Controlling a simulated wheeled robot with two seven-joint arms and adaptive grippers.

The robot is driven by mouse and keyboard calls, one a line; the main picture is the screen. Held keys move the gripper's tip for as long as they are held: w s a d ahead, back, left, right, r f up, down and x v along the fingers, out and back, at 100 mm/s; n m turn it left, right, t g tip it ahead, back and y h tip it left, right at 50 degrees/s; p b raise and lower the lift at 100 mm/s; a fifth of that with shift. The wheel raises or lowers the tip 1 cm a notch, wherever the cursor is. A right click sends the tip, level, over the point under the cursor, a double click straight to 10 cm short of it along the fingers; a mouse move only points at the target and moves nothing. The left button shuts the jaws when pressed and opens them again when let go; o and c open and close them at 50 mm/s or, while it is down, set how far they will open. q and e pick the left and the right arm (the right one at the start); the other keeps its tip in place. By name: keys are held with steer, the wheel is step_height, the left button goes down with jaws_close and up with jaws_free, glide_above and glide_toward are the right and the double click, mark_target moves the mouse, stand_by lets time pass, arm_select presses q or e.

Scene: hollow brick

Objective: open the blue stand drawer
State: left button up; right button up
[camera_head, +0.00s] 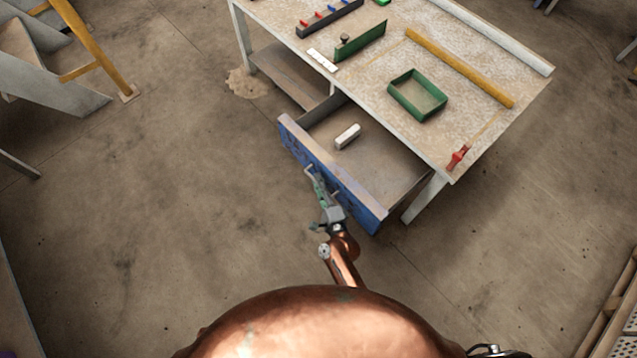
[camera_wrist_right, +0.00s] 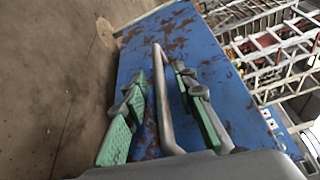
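The blue drawer (camera_head: 355,198) stands pulled out from the worn stand (camera_head: 452,108), so its inside shows in the head view. Its scratched blue front fills the middle of the right wrist view (camera_wrist_right: 215,72). A grey bar handle (camera_wrist_right: 163,95) is on that front. My right gripper (camera_head: 317,182) is at the drawer front. In the right wrist view its green-padded fingers (camera_wrist_right: 163,95) are apart, one on each side of the handle, with gaps visible to the bar. Contact with the handle is not clear. My left gripper is not in view.
A small white block (camera_head: 347,136) lies in the drawer. On the stand top are a green tray (camera_head: 404,104), a yellow bar (camera_head: 460,68), a green plate (camera_head: 360,42) and a red tool (camera_head: 457,158). Floor left of the drawer is clear.

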steer(key=shift+s, duration=0.15)
steer(key=v, duration=1.1)
steer(key=shift+s+d, duration=0.2)
steer(key=shift+s, duration=0.15)
steer(key=shift+r, duration=0.1)
